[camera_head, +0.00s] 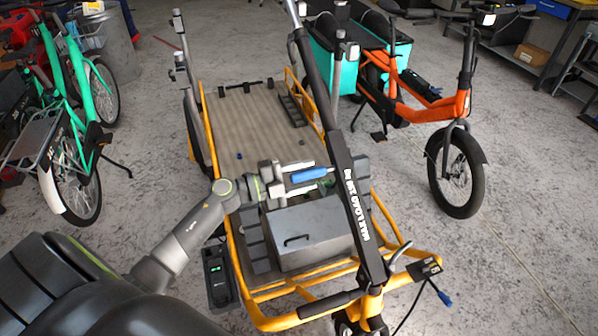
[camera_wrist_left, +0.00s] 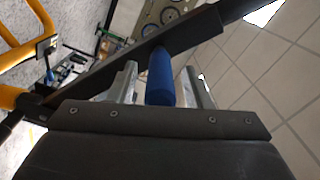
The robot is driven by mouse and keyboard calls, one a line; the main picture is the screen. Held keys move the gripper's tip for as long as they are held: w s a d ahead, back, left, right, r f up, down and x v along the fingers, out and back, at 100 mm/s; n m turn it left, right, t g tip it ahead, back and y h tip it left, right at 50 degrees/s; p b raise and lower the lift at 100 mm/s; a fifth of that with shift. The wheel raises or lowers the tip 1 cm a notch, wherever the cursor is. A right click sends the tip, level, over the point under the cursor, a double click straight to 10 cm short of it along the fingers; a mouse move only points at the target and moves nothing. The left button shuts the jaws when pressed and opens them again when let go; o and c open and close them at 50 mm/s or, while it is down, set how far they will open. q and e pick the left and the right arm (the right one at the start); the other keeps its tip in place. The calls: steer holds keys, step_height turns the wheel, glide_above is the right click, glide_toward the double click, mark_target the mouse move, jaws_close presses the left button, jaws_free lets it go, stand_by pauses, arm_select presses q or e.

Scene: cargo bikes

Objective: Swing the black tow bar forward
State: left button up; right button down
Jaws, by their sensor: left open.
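The black tow bar (camera_head: 345,170), with white lettering on its side, stands steeply tilted over the front of the yellow cargo bike frame (camera_head: 285,292). A blue grip (camera_head: 308,174) lies between the fingers of my left gripper (camera_head: 312,177), which is open and beside the bar. In the left wrist view the blue grip (camera_wrist_left: 160,78) sits between the two grey fingers, with its far end at the black bar (camera_wrist_left: 150,55). I cannot tell whether the fingers touch it. My right gripper is not in view.
A grey box (camera_head: 308,240) sits in the yellow frame below my left gripper. The wooden cargo deck (camera_head: 250,125) lies behind. An orange bike (camera_head: 425,105) stands at right, a green bike (camera_head: 80,85) at left. Open concrete floor (camera_head: 500,250) is at right.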

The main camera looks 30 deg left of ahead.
arm_select(q)
steer(key=shift+s+a, duration=0.1)
steer(key=b+v, duration=0.3)
steer(key=v, duration=1.4)
steer(key=shift+a, duration=0.1)
